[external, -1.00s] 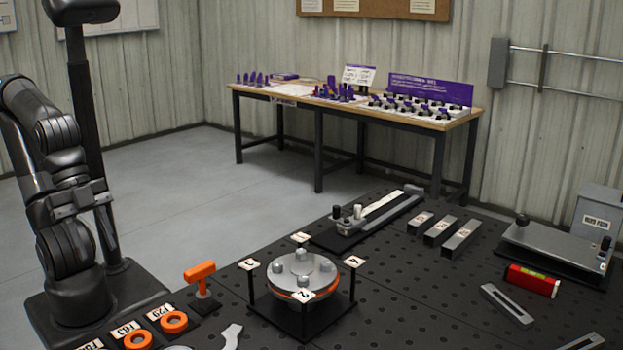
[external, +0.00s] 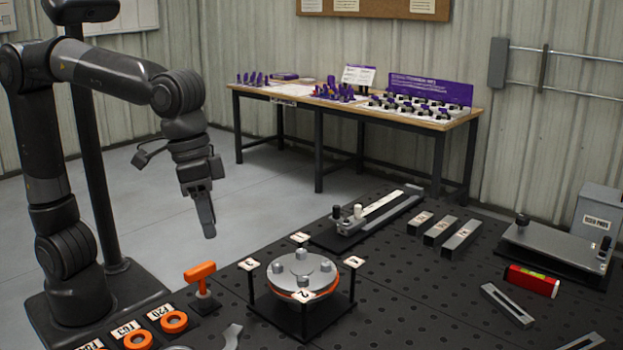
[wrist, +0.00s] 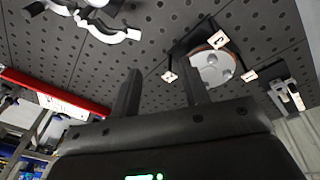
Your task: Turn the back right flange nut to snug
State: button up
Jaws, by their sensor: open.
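The round grey flange (external: 290,265) with an orange edge sits on a black stand in the external view, several grey nuts on top. One nut (external: 326,266) is on its right side and another (external: 301,254) at its far side; I cannot tell which is the back right one. Numbered tags on posts surround it. My gripper (external: 208,234) is open and empty, pointing down in the air left of and above the flange, touching nothing. In the wrist view the flange (wrist: 212,72) is beyond my open fingers (wrist: 160,80), partly hidden by one; its nuts are unclear.
An orange T-handled tool (external: 200,271) stands left of the flange, beside labelled orange rings (external: 173,322). A slide fixture (external: 365,218), grey bars (external: 440,231) and a red level (external: 532,281) lie behind and right. Tag posts (external: 352,285) rise close around the flange.

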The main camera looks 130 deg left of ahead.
aim_at(303, 278)
jog(key=w+a+f+n+g, duration=0.1)
jog(key=w+a+f+n, duration=0.1)
jog(key=w+a+n, duration=0.35)
jog(key=w+a+f+n+g, duration=0.1)
jog(key=w+a+f+n, duration=0.1)
jog(key=a, duration=0.7)
jog(key=shift+m+h, duration=0.25)
jog(key=shift+h, duration=0.05)
jog(key=f, duration=1.1)
jog(key=shift+s+a+f, duration=0.1)
jog(key=shift+a, duration=0.15)
jog(key=shift+c, duration=0.4)
grip_shut()
